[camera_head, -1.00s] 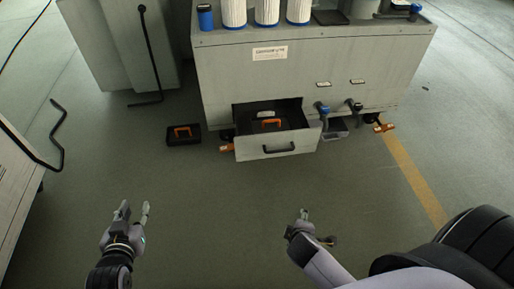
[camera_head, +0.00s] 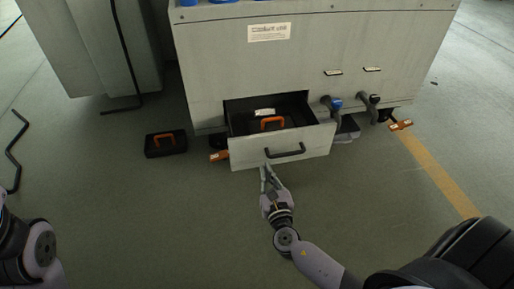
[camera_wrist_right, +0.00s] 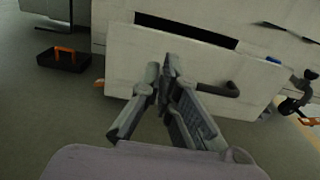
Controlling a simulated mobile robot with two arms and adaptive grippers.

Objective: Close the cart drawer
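The cart drawer (camera_head: 250,155) is pulled out of the front of the grey cart (camera_head: 215,75). Its front panel has a dark bar handle (camera_head: 286,153). Inside lies a dark case with an orange handle (camera_head: 271,123). My right gripper (camera_head: 265,168) is just in front of the drawer front's lower edge, left of the handle. In the right wrist view its fingers (camera_wrist_right: 164,66) meet at the tips with nothing between them, before the drawer front (camera_wrist_right: 205,75). Whether they touch the panel I cannot tell. My left arm shows at the lower left; its gripper is out of frame.
A black toolbox with an orange handle (camera_head: 166,144) sits on the floor left of the drawer. Orange-tagged parts (camera_head: 400,125) show near the cart's base. The floor before the drawer is clear.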

